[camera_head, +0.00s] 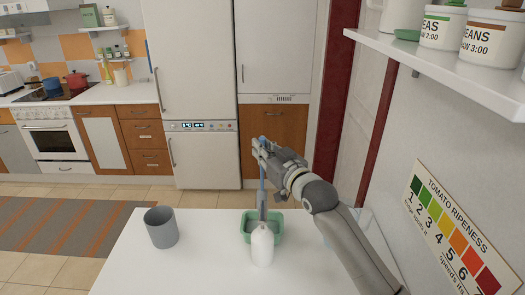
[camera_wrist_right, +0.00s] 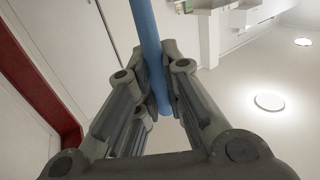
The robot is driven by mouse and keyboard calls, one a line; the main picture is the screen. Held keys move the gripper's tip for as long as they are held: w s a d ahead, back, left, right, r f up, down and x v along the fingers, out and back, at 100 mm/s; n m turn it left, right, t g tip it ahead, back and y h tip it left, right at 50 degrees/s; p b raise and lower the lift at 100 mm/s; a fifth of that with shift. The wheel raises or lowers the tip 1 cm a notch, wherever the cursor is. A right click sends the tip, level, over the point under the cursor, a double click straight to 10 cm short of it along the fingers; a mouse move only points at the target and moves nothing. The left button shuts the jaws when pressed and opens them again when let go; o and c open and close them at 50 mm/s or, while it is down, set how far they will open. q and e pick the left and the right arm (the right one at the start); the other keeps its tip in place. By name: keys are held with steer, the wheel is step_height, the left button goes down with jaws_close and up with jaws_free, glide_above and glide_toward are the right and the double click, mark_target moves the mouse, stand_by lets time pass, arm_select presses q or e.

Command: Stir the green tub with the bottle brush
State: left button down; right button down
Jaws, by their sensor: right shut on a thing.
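A green tub (camera_head: 278,236) stands on the white table in the head view. The bottle brush has a blue handle (camera_head: 262,184) and a grey lower part. It is held nearly upright, with its lower end over or inside the tub. The white bottle in front hides the lowest part, so I cannot tell how deep it reaches. My right gripper (camera_head: 263,151) is shut on the blue handle, well above the tub. In the right wrist view the handle (camera_wrist_right: 148,38) passes between the fingers (camera_wrist_right: 157,88). My left gripper is not in view.
A white bottle (camera_head: 262,247) stands right in front of the tub. A grey cup (camera_head: 161,229) stands to the left on the white table (camera_head: 205,258), with clear room between. A wall shelf (camera_head: 440,66) with canisters is at the upper right.

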steer(key=b, duration=0.4)
glide_above(263, 183)
steer(key=shift+w+f, duration=0.15)
steer(key=shift+f, duration=1.15)
steer(key=shift+w+f, duration=0.1)
steer(key=shift+f, duration=1.15)
steer(key=shift+f+b, duration=1.6)
steer(key=shift+f, duration=1.25)
